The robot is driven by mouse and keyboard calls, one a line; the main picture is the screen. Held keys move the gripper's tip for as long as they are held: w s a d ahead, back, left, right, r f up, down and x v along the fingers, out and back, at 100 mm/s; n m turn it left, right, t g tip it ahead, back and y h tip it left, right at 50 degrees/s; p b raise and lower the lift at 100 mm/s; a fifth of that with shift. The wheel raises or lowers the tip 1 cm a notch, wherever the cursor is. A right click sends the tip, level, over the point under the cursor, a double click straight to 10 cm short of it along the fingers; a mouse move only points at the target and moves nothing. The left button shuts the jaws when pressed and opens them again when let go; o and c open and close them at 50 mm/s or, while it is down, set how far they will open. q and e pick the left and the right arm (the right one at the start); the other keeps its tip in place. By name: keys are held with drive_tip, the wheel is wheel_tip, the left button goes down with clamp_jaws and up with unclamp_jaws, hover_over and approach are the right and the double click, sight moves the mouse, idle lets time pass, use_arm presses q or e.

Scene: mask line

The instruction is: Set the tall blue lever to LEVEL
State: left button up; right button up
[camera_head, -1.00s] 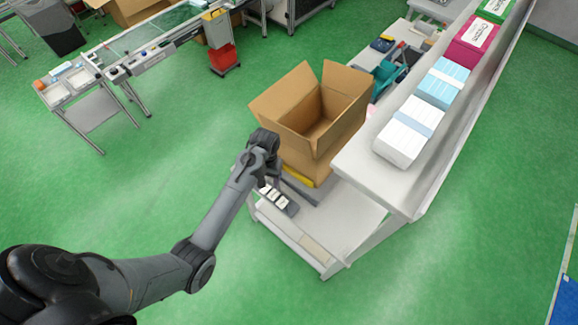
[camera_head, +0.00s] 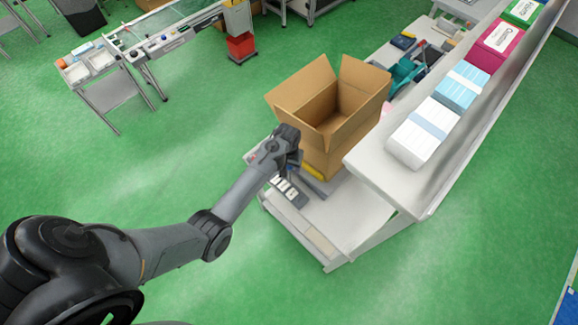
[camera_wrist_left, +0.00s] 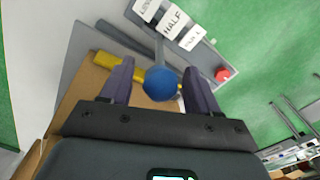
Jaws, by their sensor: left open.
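The lever's blue ball knob (camera_wrist_left: 160,84) sits on a grey stem in the left wrist view. The stem runs up toward a grey panel (camera_wrist_left: 205,62) with white labels; the middle one reads HALF (camera_wrist_left: 174,21), and the others are hard to read. My left gripper (camera_wrist_left: 158,67) is open, with one dark finger on each side of the knob; I cannot tell whether either touches it. In the head view the left gripper (camera_head: 292,160) is above the labelled panel (camera_head: 289,191), and the knob is hidden. My right gripper is not in view.
An open cardboard box (camera_head: 330,105) stands right beside the gripper. A yellow bar (camera_wrist_left: 118,66) lies close to the left finger, and a red button (camera_wrist_left: 223,74) is on the panel. A shelf (camera_head: 385,175) with several mask packs rises at right.

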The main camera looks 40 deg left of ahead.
use_arm(q)
drive_tip(key=shift+f, duration=0.5)
clamp_jaws()
